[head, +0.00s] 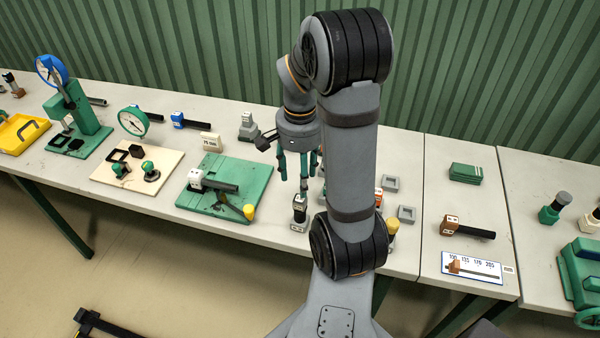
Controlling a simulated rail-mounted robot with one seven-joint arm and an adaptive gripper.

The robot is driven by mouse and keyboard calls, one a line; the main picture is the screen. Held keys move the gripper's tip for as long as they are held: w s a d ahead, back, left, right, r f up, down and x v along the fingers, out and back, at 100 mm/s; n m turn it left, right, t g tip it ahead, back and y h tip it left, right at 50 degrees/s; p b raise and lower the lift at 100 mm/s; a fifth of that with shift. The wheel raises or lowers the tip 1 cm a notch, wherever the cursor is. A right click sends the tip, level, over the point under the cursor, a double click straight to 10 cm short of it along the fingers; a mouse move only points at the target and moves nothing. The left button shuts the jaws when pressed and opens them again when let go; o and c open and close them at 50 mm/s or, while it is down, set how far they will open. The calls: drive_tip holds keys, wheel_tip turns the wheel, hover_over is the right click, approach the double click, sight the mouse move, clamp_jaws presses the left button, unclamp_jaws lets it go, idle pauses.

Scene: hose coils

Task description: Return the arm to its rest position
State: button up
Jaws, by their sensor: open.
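My arm rises from the bottom middle of the head view, bends at the top and reaches down to the left over the table. My gripper (302,172) hangs from it with green fingers pointing down, open, with nothing seen between them. It is above the table, right of the green board. A small black and white block piece (299,210) stands on the table just below the fingertips; I cannot tell the exact gap between them. My forearm hides part of the table behind it.
A green board (215,205) with a black-handled piece lies left of my gripper. Grey square holders (407,214) stand close right of my arm. A cream board (135,172) and green gauge stand (75,112) are further left. A ribbed green wall (200,50) rises behind.

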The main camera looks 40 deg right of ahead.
sight(300, 198)
drive_tip(key=shift+r, duration=0.45)
wheel_tip(300, 198, down, 10)
drive_tip(key=shift+s+r, duration=0.15)
drive_tip(key=shift+r, duration=0.05)
drive_tip(key=shift+w+f, duration=0.1)
drive_tip(key=shift+w, duration=0.1)
drive_tip(key=shift+r, duration=2.4)
drive_tip(key=shift+s, duration=0.1)
drive_tip(key=shift+f, duration=0.1)
